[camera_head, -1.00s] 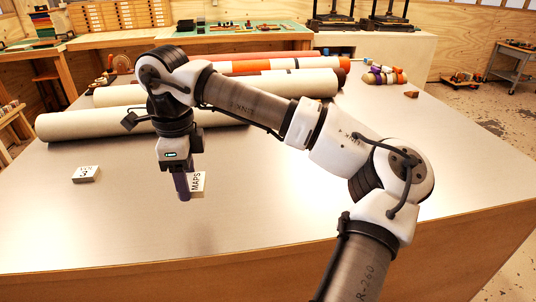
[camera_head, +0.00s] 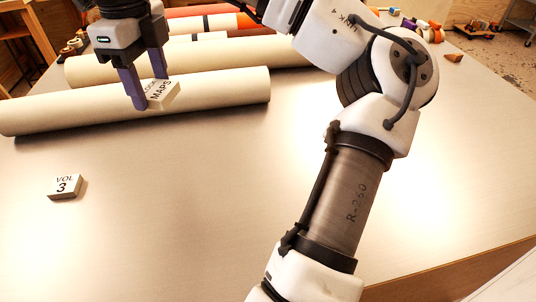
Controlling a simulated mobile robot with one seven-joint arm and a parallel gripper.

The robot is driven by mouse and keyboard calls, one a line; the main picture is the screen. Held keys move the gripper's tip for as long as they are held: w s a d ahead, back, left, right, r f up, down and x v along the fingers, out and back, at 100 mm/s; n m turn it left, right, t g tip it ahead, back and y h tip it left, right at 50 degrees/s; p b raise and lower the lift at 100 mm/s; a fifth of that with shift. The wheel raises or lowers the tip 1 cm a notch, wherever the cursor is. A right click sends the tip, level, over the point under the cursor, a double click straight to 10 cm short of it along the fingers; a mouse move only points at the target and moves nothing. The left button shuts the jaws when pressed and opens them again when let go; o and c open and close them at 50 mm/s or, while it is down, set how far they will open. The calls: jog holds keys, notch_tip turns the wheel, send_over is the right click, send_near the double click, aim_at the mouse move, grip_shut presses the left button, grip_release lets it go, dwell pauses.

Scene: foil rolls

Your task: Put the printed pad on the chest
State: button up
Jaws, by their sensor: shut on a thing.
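A small white block-like pad (camera_head: 164,95) printed with "MAPS" is held between the purple fingers of my gripper (camera_head: 149,90). It looks tilted and appears in front of a cream roll, above the pale top. A second white pad (camera_head: 65,186) printed "VOL 3" lies flat at the left, apart from my gripper. Both carry print. The broad pale-topped unit (camera_head: 210,190) with a wooden side may be the chest; no other chest is clear in view.
A long cream roll (camera_head: 220,92) lies across the top behind the pads. More cream and orange rolls (camera_head: 195,24) lie beyond it. A small brown wedge (camera_head: 453,58) lies at the far right. The front middle of the top is bare.

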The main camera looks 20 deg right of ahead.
aim_at(183, 178)
jog(key=shift+s+f, duration=0.1)
jog(key=shift+s, duration=0.05)
notch_tip(183, 178, down, 20)
jog(key=p, duration=0.3)
jog(key=o, duration=0.9)
jog(key=shift+o, duration=0.2)
notch_tip(183, 178, up, 12)
jog(key=b, duration=0.2)
jog(key=shift+b, duration=0.4)
